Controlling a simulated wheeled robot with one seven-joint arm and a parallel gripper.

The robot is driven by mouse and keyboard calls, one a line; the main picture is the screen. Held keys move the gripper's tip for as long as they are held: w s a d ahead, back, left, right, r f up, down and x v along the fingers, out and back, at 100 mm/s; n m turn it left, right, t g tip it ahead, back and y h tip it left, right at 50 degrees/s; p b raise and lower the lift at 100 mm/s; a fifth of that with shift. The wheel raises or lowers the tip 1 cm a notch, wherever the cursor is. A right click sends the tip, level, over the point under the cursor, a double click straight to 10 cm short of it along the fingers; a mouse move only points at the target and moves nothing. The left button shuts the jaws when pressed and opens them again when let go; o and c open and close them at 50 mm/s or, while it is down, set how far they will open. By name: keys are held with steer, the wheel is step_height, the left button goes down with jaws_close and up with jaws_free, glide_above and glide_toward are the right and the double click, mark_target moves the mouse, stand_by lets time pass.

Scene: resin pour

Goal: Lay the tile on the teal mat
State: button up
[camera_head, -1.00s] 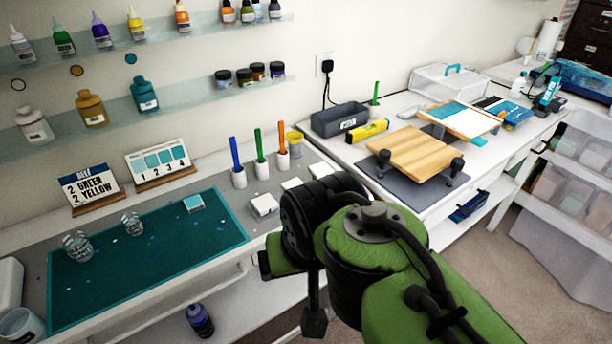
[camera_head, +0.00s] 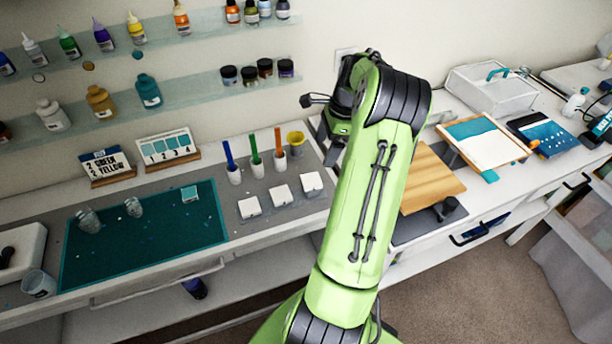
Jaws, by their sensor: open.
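The teal mat (camera_head: 140,250) lies flat on the left workbench. A small pale block with a teal top (camera_head: 190,194), like a tile, lies on the mat near its back right corner. Three white square tiles or blocks, a left one (camera_head: 250,208), a middle one (camera_head: 280,192) and a right one (camera_head: 311,182), sit in a row on the grey surface right of the mat. I cannot tell which piece is the task's tile. My gripper (camera_head: 328,148) is open, partly hidden by my arm, above the bench right of the cups. No held object shows.
Two clear cups (camera_head: 134,207) (camera_head: 88,221) stand on the mat. Coloured sticks in white holders and a yellow cup (camera_head: 296,140) stand behind the white pieces. A wooden board (camera_head: 430,180) sits on the right bench. The front of the mat is mostly clear.

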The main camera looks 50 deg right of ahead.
mark_target(312, 180)
steer(key=x, duration=1.2)
steer(key=shift+d+f+b, duration=0.3)
steer(key=shift+b, duration=0.05)
steer(key=shift+c, duration=0.4)
steer(key=c, duration=1.2)
step_height(312, 180, up, 10)
steer(key=shift+p, duration=0.4)
